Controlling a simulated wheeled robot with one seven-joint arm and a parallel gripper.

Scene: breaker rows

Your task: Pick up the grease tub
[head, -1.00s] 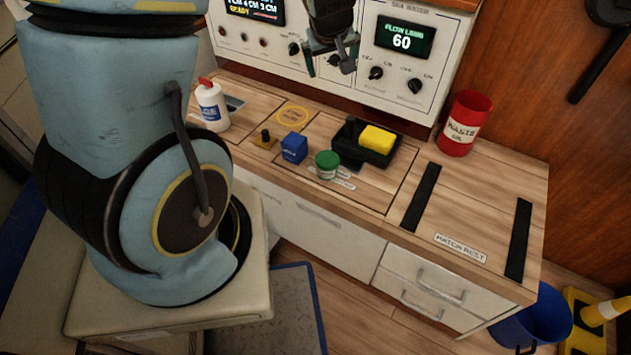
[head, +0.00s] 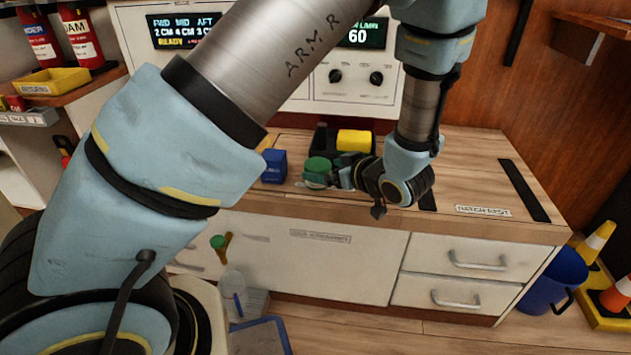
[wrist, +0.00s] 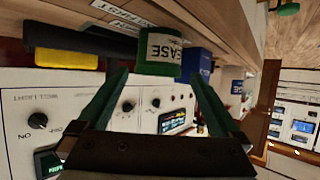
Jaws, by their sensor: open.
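The grease tub (head: 318,167) is a small round tub with a green lid. It stands on the wooden counter, just right of a blue box (head: 273,166). My gripper (head: 340,178) is beside the tub at its right, low over the counter; my wrist partly hides this spot. In the wrist view the grease tub (wrist: 157,55) shows its white label, with its body just beyond and between the fingertips. My gripper (wrist: 157,88) is open there, with a finger on each side. I cannot tell whether either finger touches the tub.
The control panel (head: 318,92) rises at the back. Black strips (head: 524,189) lie on the counter at right.

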